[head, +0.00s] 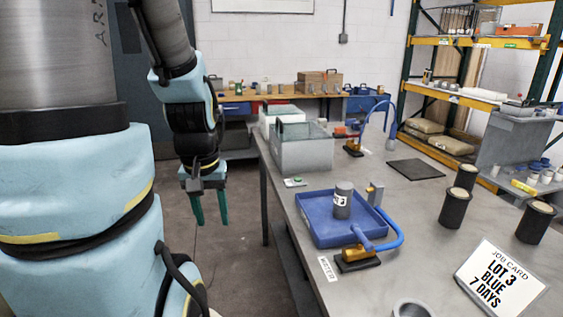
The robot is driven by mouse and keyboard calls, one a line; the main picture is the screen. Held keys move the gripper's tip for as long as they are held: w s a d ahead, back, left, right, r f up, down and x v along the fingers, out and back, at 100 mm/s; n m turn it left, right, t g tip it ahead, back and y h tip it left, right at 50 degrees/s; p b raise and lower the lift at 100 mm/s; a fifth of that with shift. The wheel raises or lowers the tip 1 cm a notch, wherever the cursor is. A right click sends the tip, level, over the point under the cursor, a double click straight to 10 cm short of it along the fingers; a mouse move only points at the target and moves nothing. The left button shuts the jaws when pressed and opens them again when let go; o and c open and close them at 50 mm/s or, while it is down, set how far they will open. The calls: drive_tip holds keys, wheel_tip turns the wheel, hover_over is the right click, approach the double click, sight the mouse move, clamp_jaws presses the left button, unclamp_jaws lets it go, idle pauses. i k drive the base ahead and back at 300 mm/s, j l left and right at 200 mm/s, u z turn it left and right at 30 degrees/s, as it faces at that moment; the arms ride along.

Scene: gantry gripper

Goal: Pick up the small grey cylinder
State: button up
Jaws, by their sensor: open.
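A small grey cylinder (343,203) with a white label bearing a "3" stands upright in a blue tray (318,238) on the grey metal table. My gripper (209,209) has two green fingers pointing down. It is open and empty, left of the table's edge with the floor behind it, well apart from the cylinder.
A blue hose on a yellow-and-black base (357,259) curves beside the tray's front right. Dark cylinders with tan tops (455,207) stand at right, near a job card (500,279). Grey bins (303,148) stand behind the tray. A dark mat (415,169) lies at back right.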

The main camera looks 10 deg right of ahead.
sight(344, 190)
drive_tip(key=i+j+z, duration=0.15)
drive_tip(key=i+j, duration=0.3)
drive_tip(key=i+j+z, duration=0.15)
drive_tip(key=i+j, duration=0.25)
drive_tip(key=i+j+z, duration=0.15)
drive_tip(key=i+j, duration=0.25)
drive_tip(key=j, duration=0.2)
drive_tip(key=i+z, duration=0.1)
drive_tip(key=z, duration=0.4)
drive_tip(key=i+z, duration=0.1)
drive_tip(key=z, duration=0.85)
drive_tip(key=i+j, duration=0.25)
